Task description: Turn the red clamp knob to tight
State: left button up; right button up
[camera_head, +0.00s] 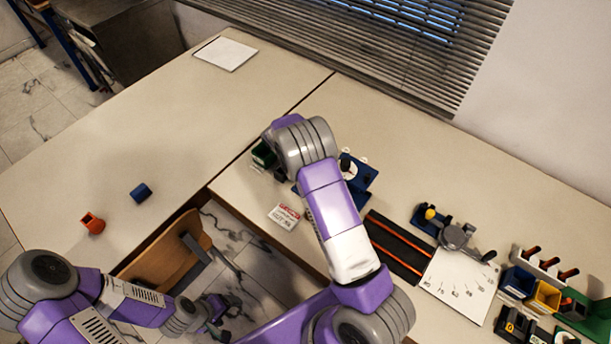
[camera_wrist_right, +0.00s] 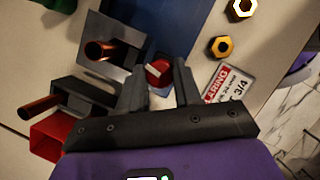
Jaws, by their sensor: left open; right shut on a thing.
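The red clamp knob (camera_wrist_right: 158,72) shows in the right wrist view with a pale bar across its top. My right gripper (camera_wrist_right: 159,66) is shut on it, one dark finger on each side. In the head view my right arm reaches over the bench, and its wrist hides the knob and the fingertips. My left gripper (camera_head: 218,311) is open and empty, low in the head view over the floor gap, far from the knob. Whether the knob is tight cannot be told.
Beside the knob are a grey block (camera_wrist_right: 117,52) with a copper rod, a red-and-white card (camera_wrist_right: 229,84) and brass nuts (camera_wrist_right: 222,46). A blue cylinder (camera_head: 141,192) and an orange part (camera_head: 93,222) lie on the left bench. Small bins (camera_head: 545,296) stand at right.

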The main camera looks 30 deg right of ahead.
jog(key=m+g+y, duration=0.1)
jog(key=m, duration=0.3)
jog(key=shift+w+d+m, duration=0.1)
jog(key=shift+m, duration=0.2)
jog(key=m, duration=0.1)
jog(key=m+y, duration=0.1)
jog(key=m, duration=0.1)
jog(key=shift+d+m+g+y, duration=0.1)
jog(key=shift+m+g+y, duration=0.2)
jog(key=m+y, duration=0.1)
jog(key=m, duration=0.2)
jog(key=shift+d+m+b, duration=0.1)
jog(key=shift+m+b, duration=0.2)
jog(key=shift+m+y, duration=0.9)
jog(key=shift+m, duration=1)
jog(key=o, duration=0.7)
jog(key=shift+o, duration=0.2)
jog(key=v, duration=0.7)
jog(key=shift+d+r, duration=0.15)
jog(key=shift+r, duration=0.15)
